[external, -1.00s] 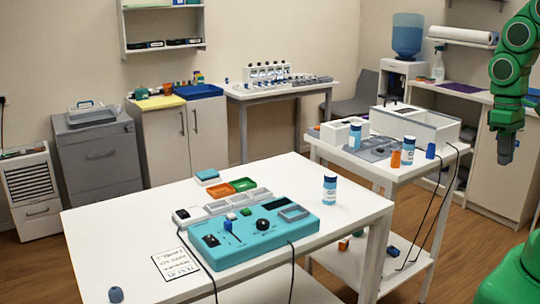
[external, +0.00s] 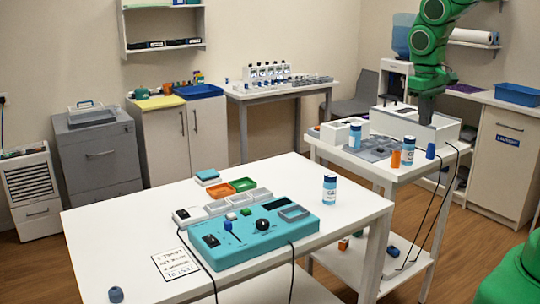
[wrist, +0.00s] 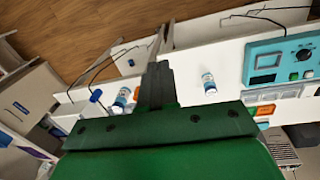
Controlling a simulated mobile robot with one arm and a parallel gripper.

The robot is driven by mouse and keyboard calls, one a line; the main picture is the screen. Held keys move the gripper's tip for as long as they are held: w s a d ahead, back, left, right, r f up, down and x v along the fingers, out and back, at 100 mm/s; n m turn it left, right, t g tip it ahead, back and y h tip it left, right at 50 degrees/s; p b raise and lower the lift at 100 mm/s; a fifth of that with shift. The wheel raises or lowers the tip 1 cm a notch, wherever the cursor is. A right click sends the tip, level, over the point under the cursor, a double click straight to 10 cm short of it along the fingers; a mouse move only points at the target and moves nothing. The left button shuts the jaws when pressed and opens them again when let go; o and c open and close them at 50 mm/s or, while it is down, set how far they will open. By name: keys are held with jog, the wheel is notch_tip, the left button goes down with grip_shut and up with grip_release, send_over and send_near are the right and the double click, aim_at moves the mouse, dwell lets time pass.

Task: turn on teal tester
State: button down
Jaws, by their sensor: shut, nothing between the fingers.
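The teal tester (external: 262,242) lies on the white front table. Its top has a gauge, a blue control (external: 228,226), a green button (external: 246,212), a black knob (external: 262,225) and a grey display (external: 293,213). The tester also shows at the right edge of the wrist view (wrist: 262,46), partly cut off. My gripper (external: 425,118) is shut and empty, pointing down above the side cart, right of and behind the tester and well apart from it. Its closed dark fingers show in the wrist view (wrist: 158,68).
A blue-and-white bottle (external: 329,190) stands on the front table (external: 120,225), right of the tester. Orange and green trays (external: 243,184) sit behind it. The cart beneath my gripper holds bottles and a white box (external: 345,132). Black cables hang from the tester and cart.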

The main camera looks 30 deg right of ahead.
jog(key=w+a+t, duration=0.1)
jog(key=w+a, duration=0.8)
jog(key=w, duration=0.2)
jog(key=n+t+y, duration=0.1)
jog(key=t, duration=0.1)
send_over(213, 239)
jog(key=s, duration=0.3)
notch_tip(213, 239, down, 11)
jog(key=shift+w+a+f, duration=0.1)
jog(key=shift+w+f, duration=0.1)
jog(key=shift+f, duration=0.1)
jog(key=x, duration=0.8)
jog(key=s+x, duration=0.1)
jog(key=x, duration=0.3)
jog(key=shift+a+f, duration=0.2)
jog(key=shift+f, duration=0.35)
jog(key=shift+s+f, duration=0.1)
jog(key=shift+f, duration=0.35)
